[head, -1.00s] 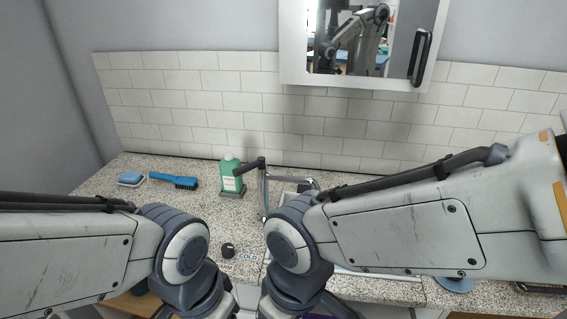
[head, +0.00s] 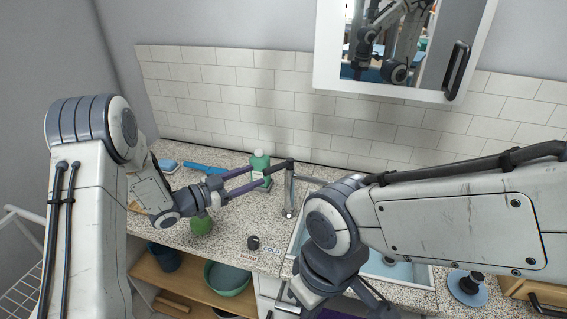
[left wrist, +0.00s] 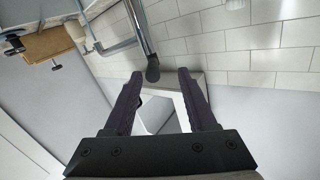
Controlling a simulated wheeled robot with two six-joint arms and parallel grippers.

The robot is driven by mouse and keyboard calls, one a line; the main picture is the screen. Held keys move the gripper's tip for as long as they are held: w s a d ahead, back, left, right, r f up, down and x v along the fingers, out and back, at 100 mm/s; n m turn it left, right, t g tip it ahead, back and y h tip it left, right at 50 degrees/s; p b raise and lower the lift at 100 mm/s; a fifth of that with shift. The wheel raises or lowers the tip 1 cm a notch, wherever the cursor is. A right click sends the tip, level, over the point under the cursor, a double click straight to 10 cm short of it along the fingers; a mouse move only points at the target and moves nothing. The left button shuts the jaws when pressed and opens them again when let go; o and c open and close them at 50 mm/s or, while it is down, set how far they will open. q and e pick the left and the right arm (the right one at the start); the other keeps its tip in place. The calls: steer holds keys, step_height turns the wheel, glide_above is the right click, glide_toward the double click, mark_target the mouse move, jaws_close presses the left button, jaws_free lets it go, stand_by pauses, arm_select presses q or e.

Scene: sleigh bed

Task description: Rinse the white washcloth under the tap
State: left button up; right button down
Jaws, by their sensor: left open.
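The tap (head: 290,190) stands at the back edge of the sink, its dark end pointing left. My left gripper (head: 258,175) is open and empty, its purple fingers reaching right toward the tap's dark end. In the left wrist view the tap's dark tip (left wrist: 152,72) shows between the open fingertips (left wrist: 160,78); whether they touch it I cannot tell. A black knob (head: 253,242) with a COLD label sits on the counter in front. The sink (head: 296,236) is mostly hidden behind my right arm; a bluish patch shows inside. I see no white washcloth. My right gripper is out of view.
A green bottle (head: 260,158) stands just behind my left fingers. A blue brush (head: 204,168) and a blue sponge (head: 168,165) lie at the back left. A round green thing (head: 201,225) is below my left wrist. A blue plunger-like thing (head: 468,289) is at the right.

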mark_target(287, 164)
arm_select(q)
steer(key=shift+m+g+h, duration=0.3)
steer(key=shift+h, duration=0.3)
steer(key=p+x, duration=0.1)
steer(key=x, duration=0.2)
steer(key=p+x, duration=0.1)
steer(key=x, duration=0.2)
steer(key=s+p+x, duration=0.1)
steer(key=x, duration=0.2)
steer(key=shift+w+d+r, duration=0.2)
steer(key=shift+d, duration=0.35)
steer(key=shift+w+d, duration=0.25)
steer(key=shift+d, duration=0.1)
jaws_close()
